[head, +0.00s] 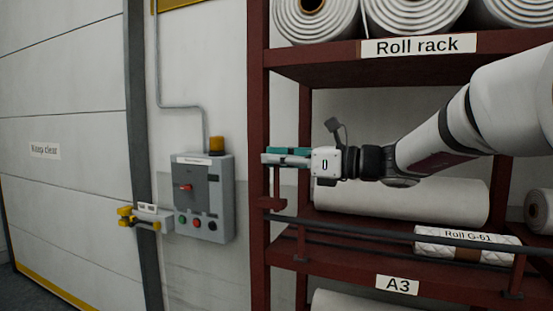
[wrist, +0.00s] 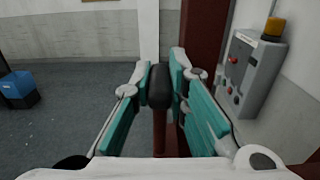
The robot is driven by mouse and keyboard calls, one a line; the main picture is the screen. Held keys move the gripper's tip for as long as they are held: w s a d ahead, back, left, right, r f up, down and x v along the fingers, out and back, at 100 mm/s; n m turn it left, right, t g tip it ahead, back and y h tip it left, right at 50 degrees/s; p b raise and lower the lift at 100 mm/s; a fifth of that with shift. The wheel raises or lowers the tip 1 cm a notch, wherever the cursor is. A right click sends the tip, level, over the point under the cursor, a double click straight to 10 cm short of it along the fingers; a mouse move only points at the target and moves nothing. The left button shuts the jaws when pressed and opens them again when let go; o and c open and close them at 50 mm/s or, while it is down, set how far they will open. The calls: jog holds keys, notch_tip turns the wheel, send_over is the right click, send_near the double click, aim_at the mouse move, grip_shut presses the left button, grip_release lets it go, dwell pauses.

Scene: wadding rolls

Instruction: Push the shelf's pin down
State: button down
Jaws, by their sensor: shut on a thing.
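The pin shows in the wrist view as a black knob (wrist: 160,86) on a dark red stem. The knob sits between the teal fingers of my gripper (wrist: 160,72), which is shut on it. In the head view my gripper (head: 268,157) reaches left, level, to the front left post of the rack. The thin red stem of the pin (head: 277,184) shows below the fingers, above a red bracket (head: 272,203) on the post. The knob is hidden by the fingers there. The shelf (head: 345,238) labelled A3 lies below my gripper, with a dark rail along its front.
White rolls lie on the shelf, one labelled Roll G-61 (head: 465,244). The upper shelf (head: 400,66) is above my arm. A grey control box (head: 203,197) with an orange lamp is on the wall to the left. A blue bin (wrist: 18,88) stands on the floor.

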aim_at(278, 201)
jog(key=shift+f, duration=0.1)
notch_tip(278, 201, down, 5)
jog(key=shift+r+b, duration=0.1)
jog(key=shift+b, duration=0.25)
jog(key=c, duration=1.6)
grip_release()
jog(key=shift+o, duration=0.2)
jog(key=shift+d, duration=0.1)
jog(key=v, duration=1.1)
jog(key=shift+s+d, duration=0.15)
jog(key=shift+d, duration=0.25)
